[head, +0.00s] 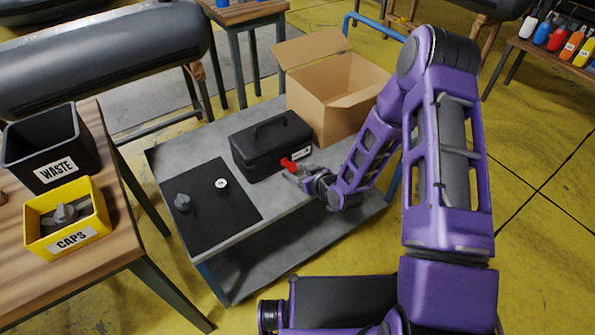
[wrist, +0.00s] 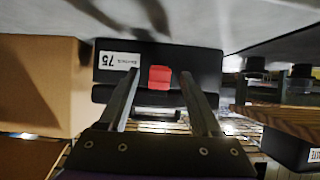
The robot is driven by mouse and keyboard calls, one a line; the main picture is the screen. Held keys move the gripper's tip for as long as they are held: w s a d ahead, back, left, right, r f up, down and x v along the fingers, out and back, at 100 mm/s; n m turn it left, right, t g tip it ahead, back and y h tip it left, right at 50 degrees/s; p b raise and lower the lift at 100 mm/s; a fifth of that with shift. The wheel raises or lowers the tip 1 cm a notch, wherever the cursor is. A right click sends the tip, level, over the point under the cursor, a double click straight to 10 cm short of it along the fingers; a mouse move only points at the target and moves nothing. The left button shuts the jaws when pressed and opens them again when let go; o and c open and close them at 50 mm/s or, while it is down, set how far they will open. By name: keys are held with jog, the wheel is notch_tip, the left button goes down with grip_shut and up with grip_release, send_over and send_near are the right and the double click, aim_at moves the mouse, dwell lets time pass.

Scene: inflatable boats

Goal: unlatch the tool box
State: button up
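The black tool box (head: 262,150) stands on the grey cart, its lid shut and its handle on top. Its red latch (head: 287,164) is on the front face, beside a white label. My gripper (head: 296,172) is in front of the box at the latch. In the wrist view, which is upside down, the two fingers of my gripper (wrist: 160,74) are apart. The red latch (wrist: 159,84) shows between them, with a gap on each side. The box front (wrist: 205,62) fills the space behind. I cannot tell whether the fingertips touch the box.
An open cardboard box (head: 318,105) stands behind and right of the tool box. A black mat (head: 210,215) with a grey knob (head: 183,203) and a white cap (head: 221,185) lies to the left. A wooden table (head: 115,235) holds a WASTE bin (head: 75,125) and a CAPS bin (head: 88,192).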

jog(key=p+v, duration=0.2)
jog(key=v, duration=1.5)
jog(key=shift+r, duration=0.15)
jog(key=shift+d, duration=0.15)
